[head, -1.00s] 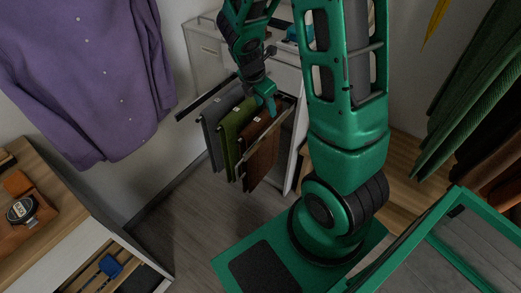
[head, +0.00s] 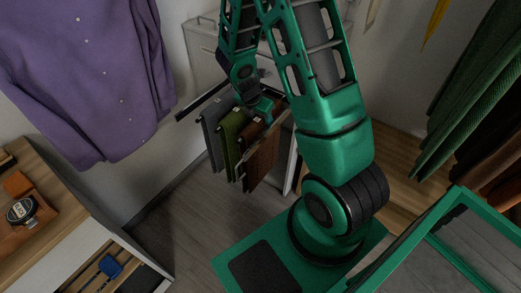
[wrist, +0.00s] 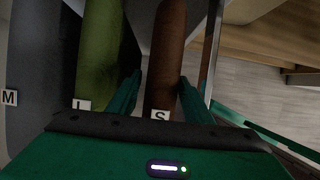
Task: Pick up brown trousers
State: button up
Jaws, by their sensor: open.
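The brown trousers (head: 262,158) hang folded at the right end of a pull-out rack, beside green trousers (head: 231,132) and grey trousers (head: 212,135). In the wrist view the brown trousers (wrist: 167,60) run between the two fingers of my gripper (wrist: 158,98), with a tag marked S at their near end. The fingers are open, one on each side of the brown fold. The left finger is in the gap between the green trousers (wrist: 98,55) and the brown ones. In the head view my gripper (head: 262,112) is at the top of the brown trousers, partly hidden by my arm.
The rack's metal rail (wrist: 211,45) runs close to the right of my gripper. A white cabinet (head: 203,50) stands behind the rack. A purple shirt (head: 90,75) hangs at left, above a wooden-topped counter (head: 50,235). Grey floor (head: 190,215) is clear in front.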

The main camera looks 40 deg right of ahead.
jog(key=shift+s+a+x, duration=0.1)
jog(key=shift+x, duration=0.8)
jog(key=shift+s+a+x, duration=0.1)
jog(key=shift+s+x, duration=0.05)
jog(key=shift+x, duration=0.7)
jog(key=shift+f, duration=0.4)
grip_shut()
